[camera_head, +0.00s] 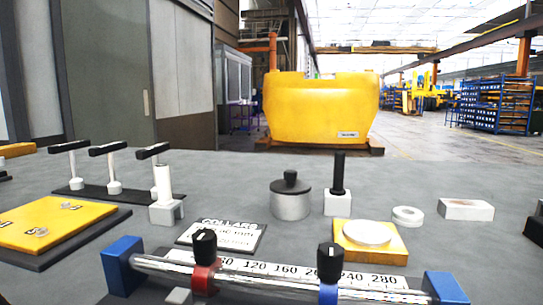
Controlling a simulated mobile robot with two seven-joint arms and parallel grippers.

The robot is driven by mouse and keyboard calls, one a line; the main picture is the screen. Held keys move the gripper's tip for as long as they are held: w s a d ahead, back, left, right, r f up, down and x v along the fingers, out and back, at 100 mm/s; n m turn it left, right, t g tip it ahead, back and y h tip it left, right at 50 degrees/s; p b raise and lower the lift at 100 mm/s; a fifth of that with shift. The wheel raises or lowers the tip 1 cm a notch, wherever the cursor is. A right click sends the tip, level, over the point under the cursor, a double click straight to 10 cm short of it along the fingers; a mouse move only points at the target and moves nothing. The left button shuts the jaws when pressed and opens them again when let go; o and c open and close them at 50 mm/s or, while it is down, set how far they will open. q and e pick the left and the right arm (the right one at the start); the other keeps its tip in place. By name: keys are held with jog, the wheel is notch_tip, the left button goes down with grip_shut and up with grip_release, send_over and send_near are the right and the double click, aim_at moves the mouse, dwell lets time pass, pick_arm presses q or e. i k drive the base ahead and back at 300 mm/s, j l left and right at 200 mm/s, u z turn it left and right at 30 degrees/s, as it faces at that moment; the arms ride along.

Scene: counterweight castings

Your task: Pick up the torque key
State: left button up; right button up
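No label marks the torque key, and I cannot tell for certain which tool it is. A T-handled key with a black crossbar and thick white shaft (163,183) stands upright in a grey block (166,213) at the left. Behind it, two thinner T-handled keys (112,167) and (72,164) stand upright on a black base strip (88,192). A black-handled tool (339,173) stands upright in a white block (338,203) right of centre. Neither of my grippers shows in the head view.
A steel bar (260,279) with blue end blocks, knobbed collars and a number scale crosses the front. A "COLLARS" plate (222,237), lidded grey pot (290,204), yellow square with a white disc (368,235), ring (407,216) and white block (466,209) lie on the table. A yellow plate (50,225) lies left.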

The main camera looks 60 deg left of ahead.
aim_at(76, 183)
jog(key=u, duration=2.25)
jog(key=j+u, duration=0.35)
jog(key=j, duration=0.65)
